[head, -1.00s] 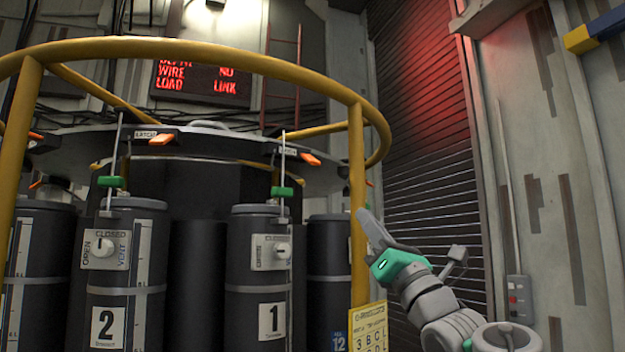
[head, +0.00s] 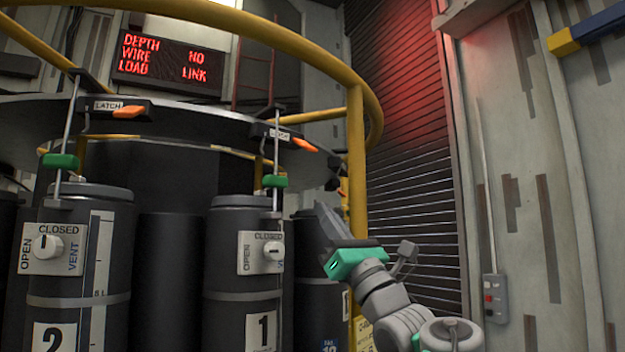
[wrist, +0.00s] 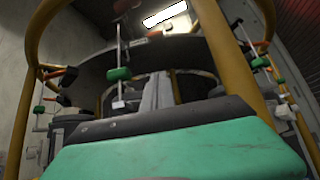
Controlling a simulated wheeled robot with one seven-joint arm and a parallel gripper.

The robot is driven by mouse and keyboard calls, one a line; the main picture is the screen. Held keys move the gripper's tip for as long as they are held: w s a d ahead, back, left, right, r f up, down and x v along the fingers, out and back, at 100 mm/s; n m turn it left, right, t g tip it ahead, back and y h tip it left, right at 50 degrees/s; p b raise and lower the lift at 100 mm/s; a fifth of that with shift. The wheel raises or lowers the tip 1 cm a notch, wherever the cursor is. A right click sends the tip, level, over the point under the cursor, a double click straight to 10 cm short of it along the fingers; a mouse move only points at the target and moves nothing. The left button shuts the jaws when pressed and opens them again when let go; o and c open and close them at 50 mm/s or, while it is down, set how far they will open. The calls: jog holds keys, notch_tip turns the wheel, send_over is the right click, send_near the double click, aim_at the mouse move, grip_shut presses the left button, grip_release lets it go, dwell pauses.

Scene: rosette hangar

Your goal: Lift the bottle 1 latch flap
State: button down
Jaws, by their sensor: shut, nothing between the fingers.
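Bottle 1 (head: 243,285) is a dark cylinder with a white "1" label, standing upright in the rosette. Above it, a dark latch block on the frame's disc edge carries an orange flap (head: 304,144), which points out to the right and slightly down. A thin rod with a green block (head: 274,181) hangs between the latch and the bottle top. My gripper (head: 328,215) is shut and empty, right of bottle 1 and below the level of the flap, apart from both. In the wrist view its shut fingers (wrist: 157,90) point at the rosette; which latch shows there is unclear.
A yellow guard rail (head: 357,170) has an upright right beside my gripper. Bottle 2 (head: 80,270) stands to the left with its own orange flap (head: 129,112). A ribbed shutter (head: 410,150) and a wall switch box (head: 495,298) are at right.

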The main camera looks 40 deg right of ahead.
aim_at(305, 145)
jog(key=w+r+p, duration=0.4)
jog(key=r+p, duration=0.5)
jog(key=r, duration=0.1)
jog(key=shift+r, duration=0.25)
